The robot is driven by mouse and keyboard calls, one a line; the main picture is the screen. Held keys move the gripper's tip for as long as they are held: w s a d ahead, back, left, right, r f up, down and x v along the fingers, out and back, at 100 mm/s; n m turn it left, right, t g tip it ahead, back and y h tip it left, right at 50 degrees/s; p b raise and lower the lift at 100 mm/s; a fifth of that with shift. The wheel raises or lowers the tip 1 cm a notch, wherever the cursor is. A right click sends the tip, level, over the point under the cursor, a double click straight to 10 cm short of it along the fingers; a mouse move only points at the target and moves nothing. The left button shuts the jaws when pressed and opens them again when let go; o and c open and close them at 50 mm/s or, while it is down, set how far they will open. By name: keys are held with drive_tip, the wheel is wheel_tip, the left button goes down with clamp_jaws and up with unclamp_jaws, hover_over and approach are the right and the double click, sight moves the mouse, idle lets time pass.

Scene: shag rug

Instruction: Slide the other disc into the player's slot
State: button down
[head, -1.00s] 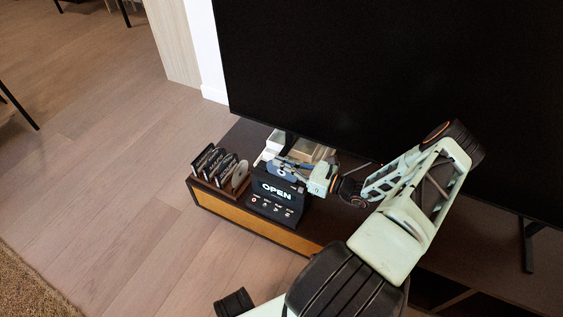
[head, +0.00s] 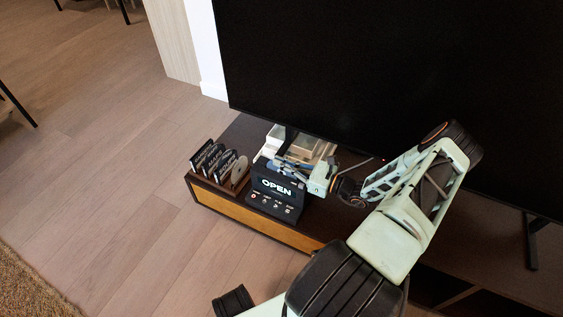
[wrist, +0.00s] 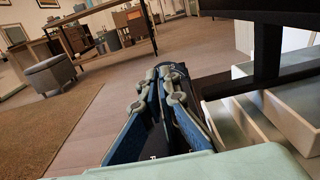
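The player (head: 276,193) is a dark box near the left end of the TV stand, its lit front reading OPEN above a row of small buttons. My gripper (head: 283,165) is low, right behind the player's top edge. Its blue fingers show in the wrist view (wrist: 166,100), with a dark surface bearing a white mark between them. I cannot tell whether that surface is held. No disc shows clearly at the fingers. One silver disc (head: 239,170) stands in the rack (head: 219,186) left of the player. The slot is hidden.
Several dark cases (head: 208,157) stand in the rack. Pale trays (head: 315,148) lie behind my gripper, close beside its fingers in the wrist view (wrist: 290,115). The large TV (head: 380,80) rises behind. The floor left of the stand (head: 256,235) is clear.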

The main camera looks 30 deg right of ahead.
drive_tip(key=shift+f+b, duration=0.45)
drive_tip(key=shift+f, duration=0.35)
drive_tip(key=c, duration=2.1)
unclamp_jaws()
drive_tip(key=v, duration=1.2)
